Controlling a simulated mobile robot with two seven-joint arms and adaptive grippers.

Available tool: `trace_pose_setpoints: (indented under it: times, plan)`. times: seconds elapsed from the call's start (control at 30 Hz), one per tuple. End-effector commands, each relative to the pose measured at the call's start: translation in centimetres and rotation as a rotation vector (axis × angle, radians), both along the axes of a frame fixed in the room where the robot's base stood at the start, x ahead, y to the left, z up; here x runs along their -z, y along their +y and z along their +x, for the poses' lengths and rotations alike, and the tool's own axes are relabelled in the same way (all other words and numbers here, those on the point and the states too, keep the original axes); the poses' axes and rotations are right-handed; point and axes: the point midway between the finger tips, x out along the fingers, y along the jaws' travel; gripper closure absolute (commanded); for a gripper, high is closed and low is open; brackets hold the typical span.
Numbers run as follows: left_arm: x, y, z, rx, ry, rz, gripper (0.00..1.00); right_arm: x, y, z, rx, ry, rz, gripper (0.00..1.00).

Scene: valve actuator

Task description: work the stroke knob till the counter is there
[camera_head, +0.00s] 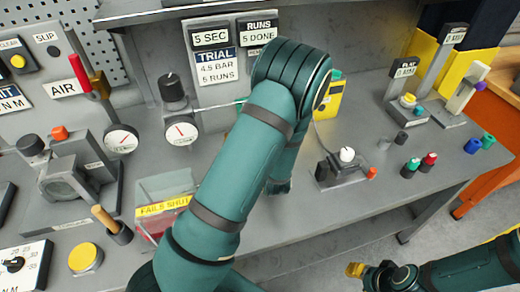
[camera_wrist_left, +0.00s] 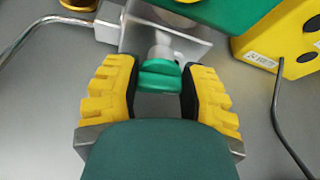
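In the left wrist view a green ribbed knob (camera_wrist_left: 160,76) sits on a short pale stem in front of a metal block (camera_wrist_left: 165,38). My left gripper (camera_wrist_left: 160,80) has one yellow finger with a black pad on each side of the knob, and both pads appear to meet its sides. In the head view my left arm hides the knob and most of that gripper. My right gripper (camera_head: 356,270) is low at the right, away from the bench; its fingers are too small to read. A "RUNS 5 DONE" plate (camera_head: 258,33) stands at the back.
A trial card (camera_head: 217,66) reads 4.5 bar, 5 runs. A yellow box (camera_head: 328,98) stands right of my arm. Gauges (camera_head: 180,130), a red-handled valve (camera_head: 80,74) and a clear "FAILS SHUT" box (camera_head: 165,208) are left. A white-knobbed unit (camera_head: 346,155) and small coloured caps (camera_head: 429,160) are right.

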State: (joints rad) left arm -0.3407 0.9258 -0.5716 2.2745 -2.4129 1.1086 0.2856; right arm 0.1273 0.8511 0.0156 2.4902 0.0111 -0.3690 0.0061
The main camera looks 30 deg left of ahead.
Motion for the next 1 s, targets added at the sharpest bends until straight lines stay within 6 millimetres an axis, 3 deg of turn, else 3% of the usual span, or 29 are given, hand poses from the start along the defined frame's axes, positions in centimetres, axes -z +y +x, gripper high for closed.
trace_pose_setpoints:
  times: [0.5,0.87,0.9,0.97,1.0]
  plan:
    - [-0.2,-0.1,0.1,0.0,0.144,0.124,0.93,-1.4,-0.1,0.4,0.007,-0.01,-0.002,0.53]
    - [0.0,-0.1,0.1,-0.001,0.167,0.144,0.93,-1.4,-0.1,0.5,0.008,-0.011,-0.002,0.53]
    - [0.0,-0.1,0.1,0.0,0.166,0.143,0.44,-1.4,-0.1,0.5,0.008,-0.011,-0.002,0.53]
    - [0.0,-0.1,0.1,0.0,0.166,0.143,0.24,-1.4,-0.1,0.5,0.008,-0.011,-0.002,0.53]
    - [0.0,-0.1,0.1,0.0,0.166,0.142,0.24,-1.4,-0.1,0.5,0.008,-0.011,-0.002,0.53]
